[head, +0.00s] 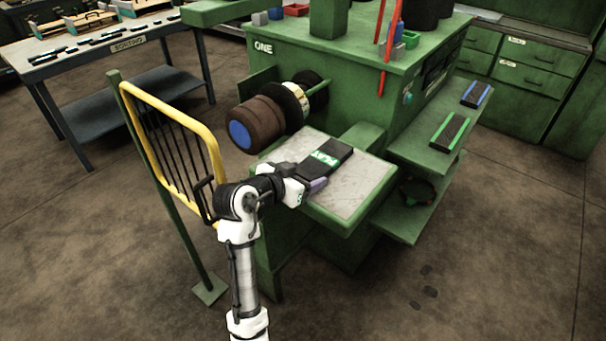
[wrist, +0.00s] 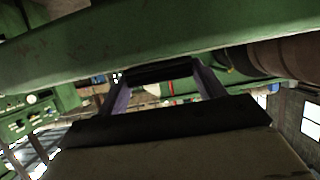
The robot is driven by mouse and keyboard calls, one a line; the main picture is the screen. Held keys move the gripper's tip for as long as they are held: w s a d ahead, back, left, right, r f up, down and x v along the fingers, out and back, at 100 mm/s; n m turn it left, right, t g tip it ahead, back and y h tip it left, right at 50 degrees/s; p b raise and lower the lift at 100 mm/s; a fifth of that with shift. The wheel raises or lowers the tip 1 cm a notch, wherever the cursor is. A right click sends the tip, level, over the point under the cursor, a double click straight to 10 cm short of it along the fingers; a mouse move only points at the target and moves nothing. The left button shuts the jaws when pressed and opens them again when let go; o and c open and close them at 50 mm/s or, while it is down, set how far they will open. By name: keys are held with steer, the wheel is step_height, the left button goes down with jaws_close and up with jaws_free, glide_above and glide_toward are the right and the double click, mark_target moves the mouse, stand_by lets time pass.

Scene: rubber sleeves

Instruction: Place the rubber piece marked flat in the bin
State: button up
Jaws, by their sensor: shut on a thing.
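The rubber piece (head: 329,156) is a black flat strip with a green and white label that seems to read FLAT. It is over the pale plate of the green machine in the head view; I cannot tell whether it touches the plate. My gripper (head: 309,178) is shut on its near end. In the wrist view the dark edge of the piece (wrist: 160,74) shows between the purple fingers of my gripper (wrist: 163,85). I cannot tell which container is the bin.
The pale plate (head: 362,190) juts from the green machine (head: 320,75), below a brown roller (head: 258,122). A yellow guard (head: 165,105) stands left of my arm. A table (head: 130,47) with trays and dark strips is at the back left. Green shelves (head: 420,150) are at right.

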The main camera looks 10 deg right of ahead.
steer(key=o, duration=1.2)
steer(key=shift+f, duration=0.1)
steer(key=shift+c, duration=0.2)
